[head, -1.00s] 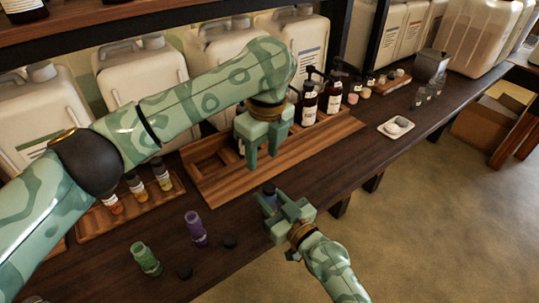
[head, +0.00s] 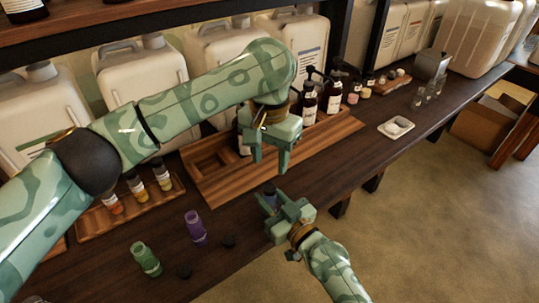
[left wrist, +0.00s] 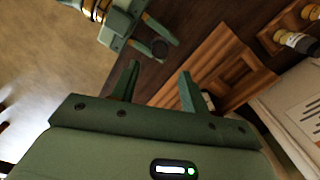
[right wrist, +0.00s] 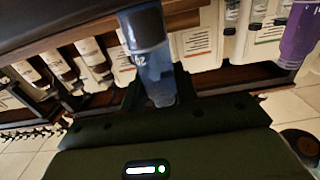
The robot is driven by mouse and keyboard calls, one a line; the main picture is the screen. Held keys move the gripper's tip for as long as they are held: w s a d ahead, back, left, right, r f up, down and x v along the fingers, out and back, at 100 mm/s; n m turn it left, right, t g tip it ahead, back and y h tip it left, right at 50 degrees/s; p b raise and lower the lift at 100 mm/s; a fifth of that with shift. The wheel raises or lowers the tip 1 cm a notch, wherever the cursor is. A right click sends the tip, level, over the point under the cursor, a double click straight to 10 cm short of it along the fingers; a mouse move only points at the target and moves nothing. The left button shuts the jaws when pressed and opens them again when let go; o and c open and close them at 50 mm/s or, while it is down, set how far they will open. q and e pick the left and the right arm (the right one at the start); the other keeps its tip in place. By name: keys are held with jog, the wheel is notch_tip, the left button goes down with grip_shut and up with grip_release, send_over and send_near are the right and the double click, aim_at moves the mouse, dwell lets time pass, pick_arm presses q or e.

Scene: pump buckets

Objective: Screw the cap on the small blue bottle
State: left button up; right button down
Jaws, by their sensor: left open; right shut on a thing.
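The small blue bottle (right wrist: 155,72) is upright in the jaws of my right gripper (head: 272,199), which is shut on it over the dark table.
A wooden tray (head: 225,187) with pump bottles (head: 308,103) lies behind.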

aim_at(269, 187)
pick_arm(q)
jog(key=shift+f, duration=4)
grip_shut()
